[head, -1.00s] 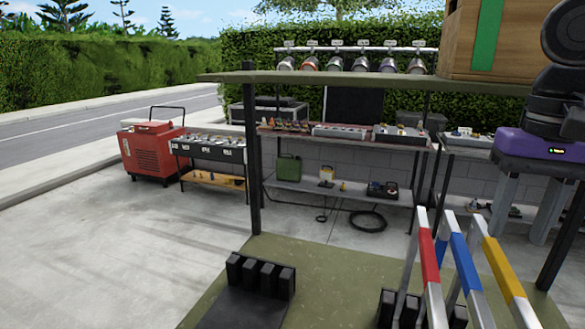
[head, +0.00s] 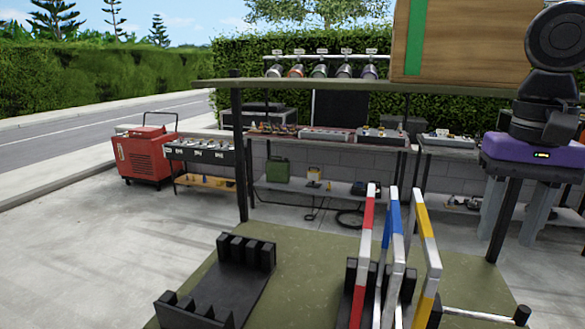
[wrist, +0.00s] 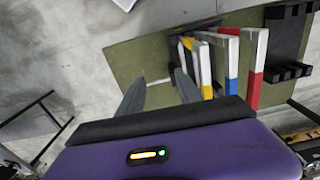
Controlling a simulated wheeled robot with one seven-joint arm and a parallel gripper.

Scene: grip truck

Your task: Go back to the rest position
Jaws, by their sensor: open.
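My gripper (head: 510,228) hangs at the right of the head view, a purple body with two grey fingers pointing down. The fingers stand apart with nothing between them. In the wrist view the gripper (wrist: 160,84) also shows its parted fingers, over the olive shelf's edge. The red (head: 363,255), blue (head: 393,260) and yellow (head: 428,260) marked metal bars stand side by side in a black slotted holder, left of my gripper and apart from it. Their lower ends are partly hidden.
An olive shelf (head: 300,270) carries an empty black slotted rack (head: 215,290). Dark posts (head: 238,150) hold an upper shelf (head: 300,84) with a wooden crate (head: 465,45). A red wheeled unit (head: 146,157) and equipment tables stand behind. Concrete floor is free at left.

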